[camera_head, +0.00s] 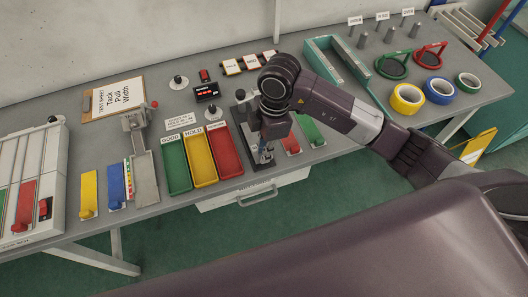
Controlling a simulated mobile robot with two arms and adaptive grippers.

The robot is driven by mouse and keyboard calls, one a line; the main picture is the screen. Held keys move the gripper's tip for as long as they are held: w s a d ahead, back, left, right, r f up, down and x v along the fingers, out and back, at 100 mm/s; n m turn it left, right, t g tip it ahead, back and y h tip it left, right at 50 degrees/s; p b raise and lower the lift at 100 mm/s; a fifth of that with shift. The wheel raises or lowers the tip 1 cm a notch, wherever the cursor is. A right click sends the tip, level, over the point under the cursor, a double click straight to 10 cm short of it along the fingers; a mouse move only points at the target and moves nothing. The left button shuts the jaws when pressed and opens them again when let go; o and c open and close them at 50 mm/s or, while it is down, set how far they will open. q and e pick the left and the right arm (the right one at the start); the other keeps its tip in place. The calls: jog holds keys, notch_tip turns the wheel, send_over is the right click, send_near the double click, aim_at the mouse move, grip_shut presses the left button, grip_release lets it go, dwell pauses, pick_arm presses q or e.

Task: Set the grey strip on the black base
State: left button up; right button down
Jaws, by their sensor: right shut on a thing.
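My right gripper (264,152) points down over the black base (260,187), between the red tray and the small red and green blocks. It is shut on a slim piece, apparently the grey strip, which the fingers mostly hide. I cannot tell whether the strip touches the base. The black base lies flat on the grey bench, with its near end showing below the fingers. My left gripper is out of view.
Green (175,167), yellow (199,160) and red (224,152) trays stand just left of the base. A grey plate (147,180) with an upright stand is farther left. Tape rolls (407,98) and a teal channel (345,62) are at right. The bench's front edge is close.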

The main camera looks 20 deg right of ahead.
jog(key=shift+f, duration=0.75)
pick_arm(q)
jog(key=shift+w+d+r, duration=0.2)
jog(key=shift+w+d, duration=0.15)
pick_arm(e)
jog(key=shift+f, duration=0.2)
jog(key=c, duration=2)
grip_release()
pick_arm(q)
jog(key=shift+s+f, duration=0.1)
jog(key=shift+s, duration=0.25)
pick_arm(e)
jog(key=shift+o, duration=0.2)
jog(key=shift+r, duration=0.1)
